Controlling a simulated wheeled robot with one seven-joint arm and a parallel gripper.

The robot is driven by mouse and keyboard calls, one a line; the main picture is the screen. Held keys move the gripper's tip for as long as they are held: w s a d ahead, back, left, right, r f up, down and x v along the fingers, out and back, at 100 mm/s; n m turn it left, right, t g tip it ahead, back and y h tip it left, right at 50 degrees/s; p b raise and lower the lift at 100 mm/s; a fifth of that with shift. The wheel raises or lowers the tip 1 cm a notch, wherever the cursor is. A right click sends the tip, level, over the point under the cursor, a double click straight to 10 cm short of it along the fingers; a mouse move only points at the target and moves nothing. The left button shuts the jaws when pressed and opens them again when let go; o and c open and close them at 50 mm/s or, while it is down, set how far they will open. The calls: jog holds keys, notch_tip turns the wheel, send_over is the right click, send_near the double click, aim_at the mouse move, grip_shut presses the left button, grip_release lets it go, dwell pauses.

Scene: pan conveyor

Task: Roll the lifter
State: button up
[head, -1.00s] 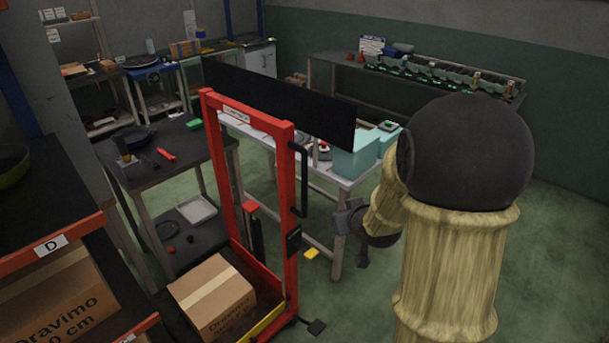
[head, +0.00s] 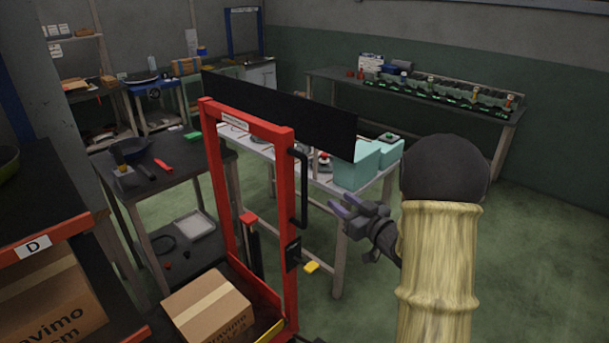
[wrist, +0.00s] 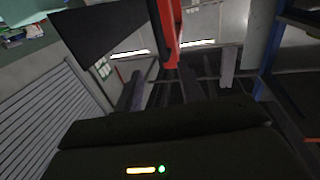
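The lifter (head: 287,200) is a red upright frame with a black panel (head: 280,112) across its top and a black handle (head: 303,188) on its right post. A cardboard box (head: 208,308) sits low on it, beside a yellow edge. My gripper (head: 342,205) is to the right of the handle, apart from it, with its fingers spread and empty, pointing toward the lifter.
A grey table (head: 262,150) with teal bins (head: 357,168) stands behind the lifter. A dark table (head: 150,168) is to its left. A shelf marked D (head: 40,225) with boxes is at the near left. Green floor (head: 535,240) is open at the right.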

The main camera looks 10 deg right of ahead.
aim_at(306, 175)
jog(key=p+x, duration=0.3)
jog(key=x, duration=1.4)
jog(key=shift+w+a, duration=0.1)
jog(key=shift+w, duration=0.05)
jog(key=shift+c, duration=0.5)
grip_shut()
